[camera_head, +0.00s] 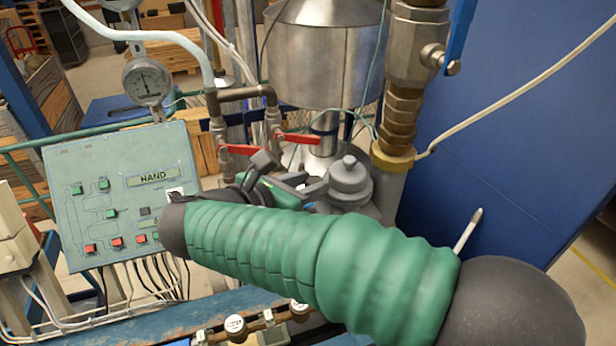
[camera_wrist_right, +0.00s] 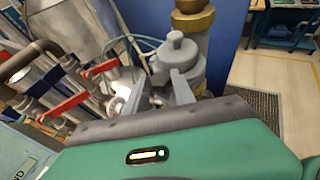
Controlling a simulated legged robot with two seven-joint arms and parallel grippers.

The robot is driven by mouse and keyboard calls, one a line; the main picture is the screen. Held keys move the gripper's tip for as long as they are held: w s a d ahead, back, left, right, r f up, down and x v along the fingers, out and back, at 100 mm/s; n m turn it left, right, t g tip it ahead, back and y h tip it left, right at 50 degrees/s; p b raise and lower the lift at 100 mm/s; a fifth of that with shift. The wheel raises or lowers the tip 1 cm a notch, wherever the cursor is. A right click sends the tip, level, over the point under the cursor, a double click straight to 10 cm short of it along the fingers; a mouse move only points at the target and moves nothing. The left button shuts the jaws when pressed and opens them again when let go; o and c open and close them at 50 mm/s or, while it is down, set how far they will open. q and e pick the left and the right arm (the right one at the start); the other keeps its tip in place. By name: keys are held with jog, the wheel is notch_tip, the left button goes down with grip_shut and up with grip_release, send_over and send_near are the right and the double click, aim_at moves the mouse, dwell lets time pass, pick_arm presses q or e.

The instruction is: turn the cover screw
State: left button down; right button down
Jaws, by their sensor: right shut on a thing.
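A grey round meter body with a stepped cover and small top knob (camera_head: 349,178) stands below the brass pipe fitting. It also shows in the wrist view (camera_wrist_right: 178,55). My right gripper (camera_head: 308,186) reaches to the left side of this cover. In the wrist view its two grey fingers (camera_wrist_right: 160,86) point at the body, the right one overlapping it. The gripper is shut on a small part at the cover's side, which I take as the cover screw; the fingers mostly hide it. My green right forearm covers the lower middle of the head view. My left gripper is not in view.
Red-handled valves (camera_head: 297,138) and pipes stand just left of the gripper. A control panel marked HAND (camera_head: 120,195) is at the left. A metal tank (camera_head: 325,55) is behind. A blue wall (camera_head: 510,140) and a cable bound the right side.

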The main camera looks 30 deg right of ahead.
jog(key=m+g+p, duration=0.2)
jog(key=p, duration=0.1)
jog(key=w+m+g+p, duration=0.1)
jog(key=m+g+p, duration=0.1)
jog(key=r+m+g+p, duration=0.1)
jog(key=m+g+p, duration=0.1)
jog(key=g+p, duration=0.1)
jog(key=shift+w+p, duration=0.15)
jog(key=shift+p, duration=0.15)
jog(key=shift+w+d+f+m+g+p, duration=0.1)
jog(key=shift+f+m+g+p, duration=0.05)
jog(key=shift+m+g+p, duration=0.35)
jog(key=shift+w+d+f+m+g+p, duration=0.1)
jog(key=shift+f+m+g+p, duration=0.05)
jog(key=shift+m+g+p, duration=0.3)
jog(key=shift+f+m+g+y, duration=0.1)
jog(key=shift+m+g+y, duration=0.3)
jog(key=shift+m+g, duration=0.05)
jog(key=shift+a+f, duration=0.1)
jog(key=c, duration=1.3)
grip_release()
jog(key=shift+c, duration=0.2)
jog(key=shift+o, duration=1.5)
jog(key=shift+w+g, duration=0.15)
jog(key=shift+g, duration=0.15)
